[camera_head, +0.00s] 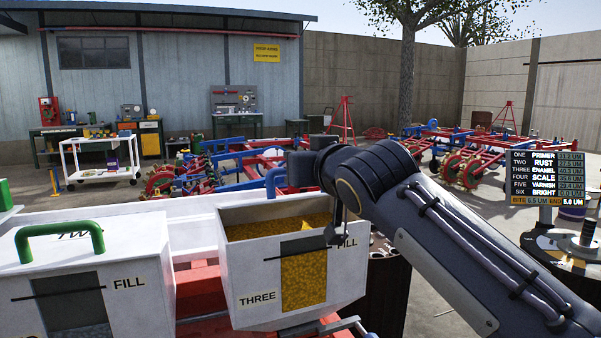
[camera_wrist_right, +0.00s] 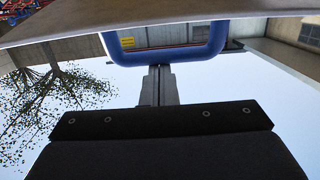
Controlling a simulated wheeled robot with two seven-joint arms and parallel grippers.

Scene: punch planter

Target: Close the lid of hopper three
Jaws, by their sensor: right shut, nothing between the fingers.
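Hopper three (camera_head: 258,297) is a white box labelled THREE, its top open on yellow-brown grain (camera_head: 280,226). Its blue handle (camera_head: 275,180) stands up behind the opening; the lid's panel is hard to make out in the head view. In the right wrist view the blue handle (camera_wrist_right: 168,55) hangs below a pale panel edge, probably the lid (camera_wrist_right: 200,17). My right gripper (camera_wrist_right: 159,70) is shut and empty, its fingertips at the handle's bar; I cannot tell whether they touch it. In the head view my right arm covers part of that area. My left gripper is not in view.
Hopper two (camera_head: 85,285), with a green handle (camera_head: 60,238) and its lid down, stands to the left. A sign board (camera_head: 546,178) stands at the right. Red and blue farm implements (camera_head: 235,165) and a white cart (camera_head: 100,160) are farther back.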

